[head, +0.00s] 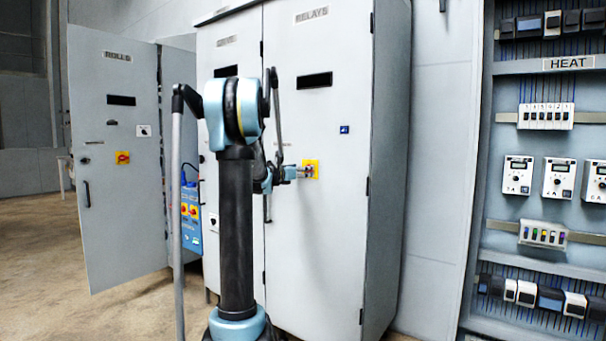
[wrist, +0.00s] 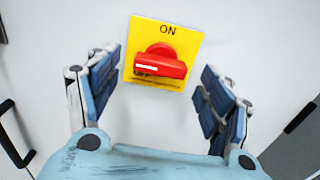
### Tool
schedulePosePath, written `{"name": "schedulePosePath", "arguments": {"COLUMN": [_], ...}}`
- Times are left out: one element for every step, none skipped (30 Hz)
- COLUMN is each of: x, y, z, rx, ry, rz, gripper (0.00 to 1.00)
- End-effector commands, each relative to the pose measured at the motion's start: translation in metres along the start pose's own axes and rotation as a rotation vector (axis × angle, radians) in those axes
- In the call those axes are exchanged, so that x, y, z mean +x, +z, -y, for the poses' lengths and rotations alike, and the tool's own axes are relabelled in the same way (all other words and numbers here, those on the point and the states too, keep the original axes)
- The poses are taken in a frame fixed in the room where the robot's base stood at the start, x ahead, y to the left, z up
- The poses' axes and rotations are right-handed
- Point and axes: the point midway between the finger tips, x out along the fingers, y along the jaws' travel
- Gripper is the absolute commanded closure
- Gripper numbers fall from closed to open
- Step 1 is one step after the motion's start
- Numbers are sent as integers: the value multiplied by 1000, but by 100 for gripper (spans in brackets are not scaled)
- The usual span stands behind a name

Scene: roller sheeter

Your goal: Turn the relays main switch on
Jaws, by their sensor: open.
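The relays main switch is a red knob (wrist: 160,65) on a yellow plate (wrist: 140,30) marked ON at the top. Lower text on the plate is mostly covered by the knob. The knob's bar lies roughly level, with a white line on its left half. In the head view the yellow plate (head: 315,165) sits on the door labelled RELAYS (head: 312,14). My gripper (head: 299,172) is right in front of it, hiding part of it. In the wrist view my gripper (wrist: 162,78) is open, its fingers left and right of the switch, apart from the knob and empty.
The tall grey relays cabinet (head: 335,230) has its door shut. A blue box (head: 191,215) hangs between. An open HEAT panel (head: 568,63) stands at right.

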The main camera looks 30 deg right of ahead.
Motion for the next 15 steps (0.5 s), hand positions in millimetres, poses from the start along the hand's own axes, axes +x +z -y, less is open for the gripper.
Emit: {"name": "schedulePosePath", "arguments": {"x": [7, 11, 15, 17, 20, 22, 23, 25, 26, 26, 27, 27, 27, 27, 27], "y": [0, 0, 0, 0, 0, 0, 0, 0, 0, 0, 0, 0, 0, 0, 0], "z": [0, 0, 0, 0, 0, 0, 0, 0, 0, 0, 0, 0, 0, 0, 0], "rx": [0, 0, 0, 0, 0, 0, 0, 0, 0, 0, 0, 0, 0, 0, 0], "ry": [-1, 0, 0, 0, 0, 0, 0, 0, 0, 0, 0, 0, 0, 1, 1], "rz": [0, 0, 0, 0, 0, 0, 0, 0, 0, 0, 0, 0, 0, 0, 0], "gripper": [27, 27, 27, 27, 27, 27, 27, 27, 27, 27, 27, 27, 27, 27, 27]}}
